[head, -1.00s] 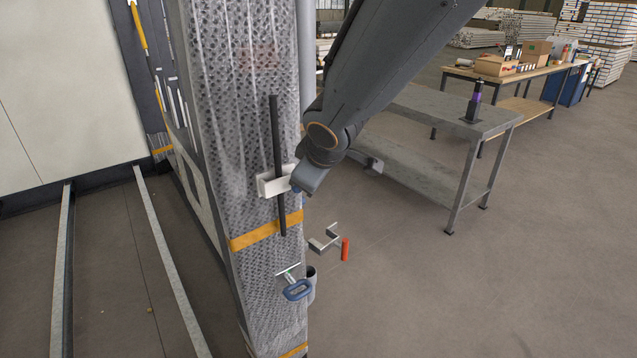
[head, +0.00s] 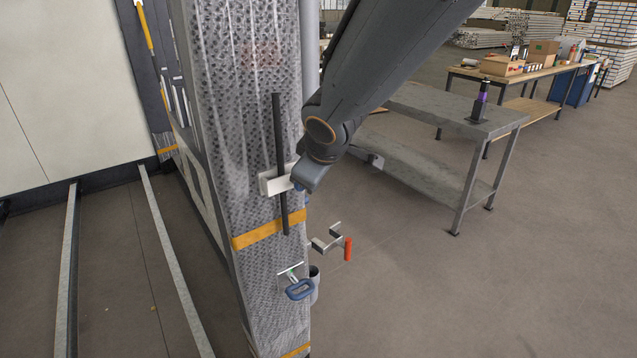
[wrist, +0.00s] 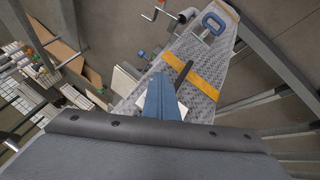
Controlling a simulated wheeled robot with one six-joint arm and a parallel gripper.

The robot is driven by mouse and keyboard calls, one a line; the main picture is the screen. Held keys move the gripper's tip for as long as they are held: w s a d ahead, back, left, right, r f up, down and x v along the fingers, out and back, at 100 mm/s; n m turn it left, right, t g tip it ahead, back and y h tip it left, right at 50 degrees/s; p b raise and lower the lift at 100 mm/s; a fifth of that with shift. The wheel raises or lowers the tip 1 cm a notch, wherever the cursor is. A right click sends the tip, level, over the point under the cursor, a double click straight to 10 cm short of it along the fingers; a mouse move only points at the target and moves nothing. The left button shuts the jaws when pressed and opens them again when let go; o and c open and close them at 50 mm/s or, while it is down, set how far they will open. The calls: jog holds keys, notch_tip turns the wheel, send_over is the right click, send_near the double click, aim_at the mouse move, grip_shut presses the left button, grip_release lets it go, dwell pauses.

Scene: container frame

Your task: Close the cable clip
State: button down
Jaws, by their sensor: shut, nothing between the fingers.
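The white cable clip (head: 271,182) sits on the face of the wrapped post, with a dark upright cable (head: 281,150) passing at it. My gripper (head: 298,186) is at the clip's right end in the head view, mostly hidden by my wrist. In the wrist view my blue fingers (wrist: 162,98) are together, with nothing between them, and white parts of the clip (wrist: 144,102) show beside them. The cable (wrist: 183,74) slants past the fingertips. I cannot tell whether the fingers touch the clip, or how far the clip is closed.
The post (head: 245,110) carries an orange strap (head: 268,231). Below are a blue-handled fitting (head: 299,290) and a metal bracket with a red handle (head: 347,248). A grey bench (head: 445,110) stands to the right. The floor in front of it is clear.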

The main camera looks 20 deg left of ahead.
jog(key=s+d+r+p, duration=0.2)
jog(key=d+r+p, duration=0.6)
jog(key=d, duration=0.1)
jog(key=s+d+f+m+g+h+b, duration=0.1)
jog(key=s+d+f+m, duration=0.3)
jog(key=d, duration=0.5)
jog(key=s+d+f+m+g+h+b, duration=0.1)
jog(key=s+d+f+m+g+b, duration=0.1)
jog(key=d+f+m, duration=0.4)
jog(key=s+d+f+m+g+h+b, duration=0.1)
jog(key=s+d+f+m+b, duration=0.2)
jog(key=d, duration=0.9)
jog(key=s+f+m, duration=0.2)
jog(key=s, duration=0.2)
jog(key=shift+d+f+g+h, duration=0.25)
jog(key=shift+f+g+h, duration=0.05)
jog(key=shift+f+g, duration=0.1)
